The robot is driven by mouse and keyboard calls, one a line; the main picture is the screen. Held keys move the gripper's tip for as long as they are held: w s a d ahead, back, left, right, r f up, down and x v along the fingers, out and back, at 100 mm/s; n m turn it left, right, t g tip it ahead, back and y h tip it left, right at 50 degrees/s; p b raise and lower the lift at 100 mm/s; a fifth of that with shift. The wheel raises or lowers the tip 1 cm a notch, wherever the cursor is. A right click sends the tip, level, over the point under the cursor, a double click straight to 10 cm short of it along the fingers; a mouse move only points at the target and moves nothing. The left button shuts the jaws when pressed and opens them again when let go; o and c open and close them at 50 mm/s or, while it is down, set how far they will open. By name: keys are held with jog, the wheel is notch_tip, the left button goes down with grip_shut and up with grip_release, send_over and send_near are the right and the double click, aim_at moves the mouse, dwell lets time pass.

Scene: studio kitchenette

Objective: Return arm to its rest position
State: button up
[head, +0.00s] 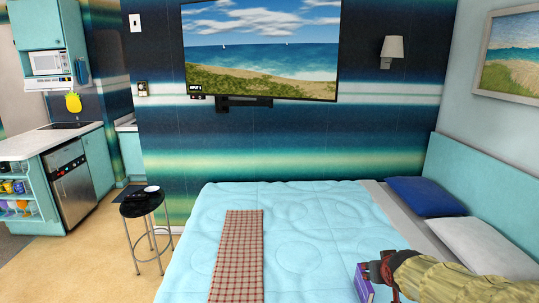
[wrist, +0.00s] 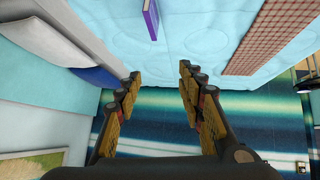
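My gripper (wrist: 160,80) shows in the wrist view with its two fingers spread apart and nothing between them. In the head view my gripper (head: 384,271) is at the lower right, over the bed, at the end of my arm. A purple book or box (head: 363,284) shows beside and partly behind it there. In the wrist view the purple item (wrist: 150,18) lies on the bed beyond the fingertips, apart from them.
The bed (head: 310,220) has a light blue quilt, a checked cloth (head: 239,255), a blue pillow (head: 425,196) and a white pillow (head: 480,245). A black stool (head: 142,203) stands left of the bed. A television (head: 262,48) hangs on the wall. Floor is open at lower left.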

jog(key=s+a+r+g+p, duration=0.1)
jog(key=s+a+r, duration=0.1)
jog(key=s, duration=0.8)
jog(key=s+a+r+g+y, duration=0.1)
jog(key=s+a, duration=0.4)
jog(key=s, duration=0.5)
jog(key=s+a+r+g+y+p, duration=0.1)
jog(key=s+a+r, duration=0.2)
jog(key=s, duration=0.7)
jog(key=shift+a+n+p, duration=0.3)
jog(key=shift+a+n, duration=0.1)
jog(key=shift+a, duration=0.35)
jog(key=shift+w+d+r, duration=0.1)
jog(key=shift+r, duration=0.05)
jog(key=shift+c, duration=1.1)
